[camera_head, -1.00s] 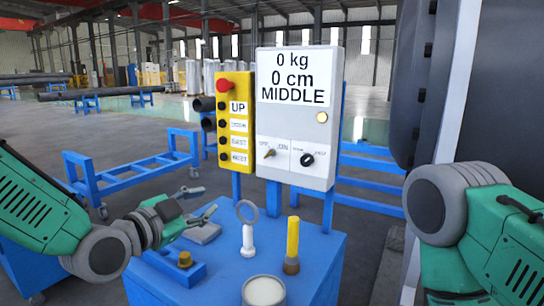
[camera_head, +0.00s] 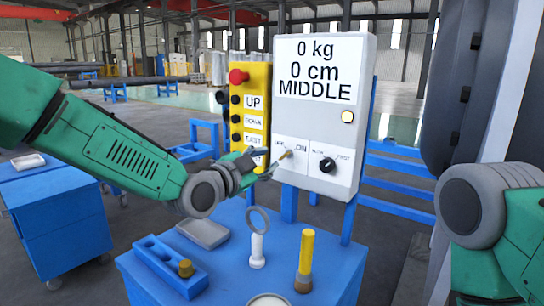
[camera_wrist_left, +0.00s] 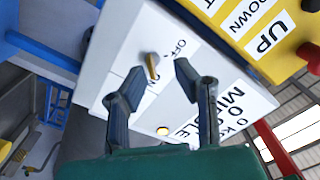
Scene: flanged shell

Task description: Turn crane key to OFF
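The crane key (camera_head: 286,154) is a small tan-brass lever on the lower left of the white control box (camera_head: 347,120), between OFF and ON labels. It also shows in the left wrist view (camera_wrist_left: 152,66). I cannot tell exactly which label it points to. My left gripper (camera_head: 264,164) is in front of the box's lower left edge, close to the key. In the left wrist view, its two dark fingers (camera_wrist_left: 148,86) are spread apart, with the key showing in the gap between them. Nothing is held. My right gripper is out of view.
A black knob (camera_head: 327,165) sits right of the key. A yellow button panel (camera_head: 251,110) stands left of the box, partly behind my left gripper. The blue cart top (camera_head: 240,290) below holds a ring on a white stand (camera_head: 257,238), a yellow-handled tool (camera_head: 306,255) and a grey tray (camera_head: 203,233).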

